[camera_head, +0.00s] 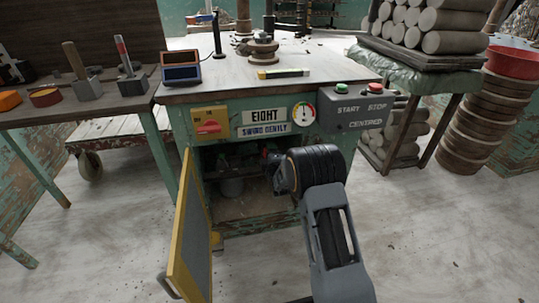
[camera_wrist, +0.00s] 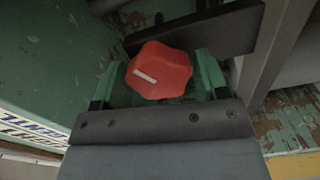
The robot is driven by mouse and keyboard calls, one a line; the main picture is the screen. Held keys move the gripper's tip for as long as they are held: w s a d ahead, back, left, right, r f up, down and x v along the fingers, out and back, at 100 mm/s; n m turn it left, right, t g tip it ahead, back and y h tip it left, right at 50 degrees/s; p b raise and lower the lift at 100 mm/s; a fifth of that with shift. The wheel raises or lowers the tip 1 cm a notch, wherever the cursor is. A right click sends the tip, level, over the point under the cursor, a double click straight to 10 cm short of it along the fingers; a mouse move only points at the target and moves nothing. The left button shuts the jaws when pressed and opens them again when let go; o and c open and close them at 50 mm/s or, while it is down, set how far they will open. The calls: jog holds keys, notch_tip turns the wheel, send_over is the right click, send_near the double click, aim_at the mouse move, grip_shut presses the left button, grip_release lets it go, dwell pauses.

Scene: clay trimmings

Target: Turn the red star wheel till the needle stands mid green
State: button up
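The red star wheel (camera_wrist: 160,70), with a white bar mark on its face, lies between the two green fingers of my gripper (camera_wrist: 160,80) in the wrist view. The fingers flank it closely; whether they press on it is unclear. The mark tilts, its left end higher. In the head view my gripper reaches into the open cabinet (camera_head: 230,212), and my wrist hides the fingers and most of the wheel area. The round gauge (camera_head: 303,113) on the cabinet front has a coloured rim. Its dark needle points roughly upward; the exact zone is too small to read.
The yellow-edged cabinet door (camera_head: 190,235) stands open left of my arm. A yellow plate with a red switch (camera_head: 210,124) and a START/STOP box (camera_head: 355,113) are above. In the wrist view a dark flat bar (camera_wrist: 195,30) passes close behind the wheel.

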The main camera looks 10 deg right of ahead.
jog(key=shift+o, duration=1.1)
jog(key=shift+s, duration=0.1)
jog(key=s+p, duration=0.4)
jog(key=s, duration=0.9)
jog(key=shift+s, duration=0.3)
jog(key=shift+r, duration=0.1)
